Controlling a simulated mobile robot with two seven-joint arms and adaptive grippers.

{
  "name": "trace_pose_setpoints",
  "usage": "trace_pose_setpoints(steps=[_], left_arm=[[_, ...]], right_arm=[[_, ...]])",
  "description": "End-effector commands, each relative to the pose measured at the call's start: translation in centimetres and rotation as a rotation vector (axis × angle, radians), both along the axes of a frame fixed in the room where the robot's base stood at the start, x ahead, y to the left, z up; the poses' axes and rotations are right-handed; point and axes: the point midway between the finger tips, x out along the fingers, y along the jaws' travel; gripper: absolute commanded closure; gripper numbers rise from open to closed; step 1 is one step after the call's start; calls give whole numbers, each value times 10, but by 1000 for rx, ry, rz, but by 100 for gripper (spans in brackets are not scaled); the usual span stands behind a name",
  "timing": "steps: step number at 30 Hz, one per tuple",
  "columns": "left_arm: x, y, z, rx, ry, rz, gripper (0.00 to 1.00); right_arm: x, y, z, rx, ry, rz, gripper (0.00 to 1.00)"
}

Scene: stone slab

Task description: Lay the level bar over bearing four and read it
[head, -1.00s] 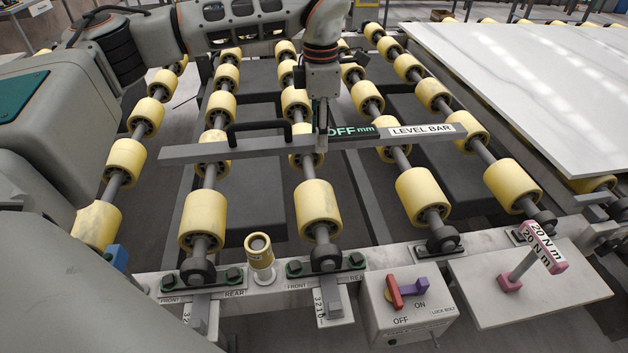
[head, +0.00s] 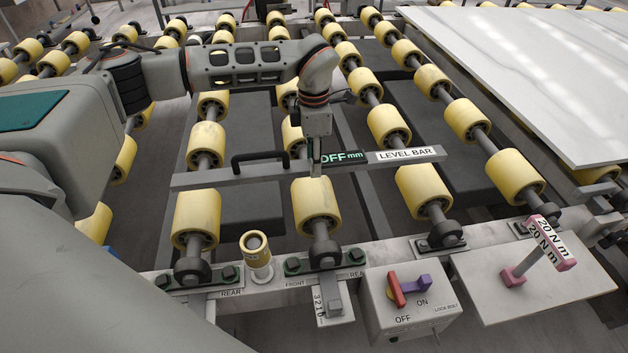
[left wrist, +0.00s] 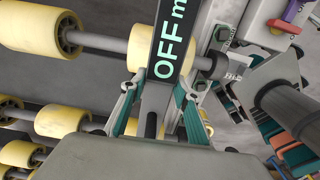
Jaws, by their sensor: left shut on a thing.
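The level bar (head: 240,178) is a long grey bar with a black handle, a "LEVEL BAR" label and a dark display reading "OFF mm". It lies crosswise over the yellow rollers. My left gripper (head: 316,172) points down and is shut on the bar near its middle. In the left wrist view the fingers of my left gripper (left wrist: 157,103) straddle the bar below the display (left wrist: 170,45). I cannot tell whether the bar touches the rollers. Bearing blocks (head: 325,256) sit on the front rail; no number four is readable. My right gripper is out of view.
A yellow-topped cup (head: 258,262) stands on the front rail. A lock-bolt box (head: 410,312) with red and purple levers is right of it. A white slab (head: 540,80) covers the right rollers.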

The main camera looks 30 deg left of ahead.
Motion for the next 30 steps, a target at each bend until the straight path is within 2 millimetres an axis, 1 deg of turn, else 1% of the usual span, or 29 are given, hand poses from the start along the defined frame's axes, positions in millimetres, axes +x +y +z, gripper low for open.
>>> trace_pose_setpoints(steps=[1,3,11,19,30], left_arm=[[0,0,-9,-1,0,0,100],[0,0,-18,-2,0,0,100],[1,-1,-33,-2,-1,-1,100],[0,-1,-67,-2,0,-1,100],[1,-1,-71,-2,-3,0,100]], right_arm=[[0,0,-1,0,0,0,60],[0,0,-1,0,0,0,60],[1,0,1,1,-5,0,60],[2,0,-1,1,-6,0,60],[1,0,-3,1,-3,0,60]])
